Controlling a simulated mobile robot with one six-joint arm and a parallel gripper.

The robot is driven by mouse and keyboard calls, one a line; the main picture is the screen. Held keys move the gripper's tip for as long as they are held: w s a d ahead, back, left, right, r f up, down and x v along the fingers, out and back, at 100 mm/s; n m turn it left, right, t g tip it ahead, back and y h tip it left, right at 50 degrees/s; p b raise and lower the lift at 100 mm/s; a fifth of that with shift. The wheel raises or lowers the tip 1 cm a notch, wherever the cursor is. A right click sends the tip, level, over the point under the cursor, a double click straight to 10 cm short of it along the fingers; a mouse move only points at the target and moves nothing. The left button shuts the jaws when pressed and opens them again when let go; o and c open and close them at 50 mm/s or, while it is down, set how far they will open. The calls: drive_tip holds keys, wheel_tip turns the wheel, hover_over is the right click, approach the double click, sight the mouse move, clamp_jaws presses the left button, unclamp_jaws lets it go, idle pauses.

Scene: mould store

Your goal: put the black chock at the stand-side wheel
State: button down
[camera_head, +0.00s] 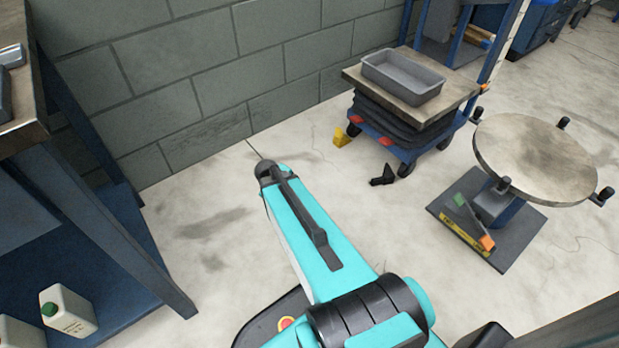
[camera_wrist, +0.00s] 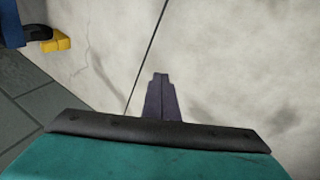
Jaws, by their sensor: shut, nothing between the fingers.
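The black chock (camera_head: 383,176) lies on the floor in the head view, just in front of the near wheel (camera_head: 405,167) of the blue lift cart. I cannot tell whether it touches that wheel. Another wheel (camera_head: 444,143) shows on the cart's right side, towards the round-topped stand (camera_head: 535,158). A yellow chock (camera_head: 344,136) is at the cart's left end; it also shows in the wrist view (camera_wrist: 56,42). My gripper (camera_wrist: 161,78) is shut and empty over bare floor in the wrist view. The black chock is not in the wrist view.
The cart's top (camera_head: 463,92) carries a grey tray (camera_head: 388,68). A block wall (camera_head: 190,60) runs behind. A blue bench (camera_head: 130,235) stands at left with white bottles (camera_head: 70,318) on its shelf.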

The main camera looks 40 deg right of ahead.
drive_tip(key=s+a+f+m+g+y, duration=0.2)
drive_tip(key=s+a, duration=0.3)
drive_tip(key=a, duration=0.4)
drive_tip(key=s+a+f+m+g+y, duration=0.15)
drive_tip(key=s+a, duration=0.35)
drive_tip(key=a, duration=0.5)
drive_tip(key=s+a+f+g, duration=0.1)
drive_tip(key=s+f, duration=0.3)
drive_tip(key=s, duration=0.2)
drive_tip(key=s+a+f+g, duration=0.1)
drive_tip(key=s+f+g, duration=0.1)
drive_tip(key=s+f, duration=0.2)
drive_tip(key=s+a+f+g+y, duration=0.1)
drive_tip(key=s+f, duration=0.3)
drive_tip(key=s, duration=0.5)
drive_tip(key=shift+a, duration=0.35)
drive_tip(key=shift+a, duration=0.15)
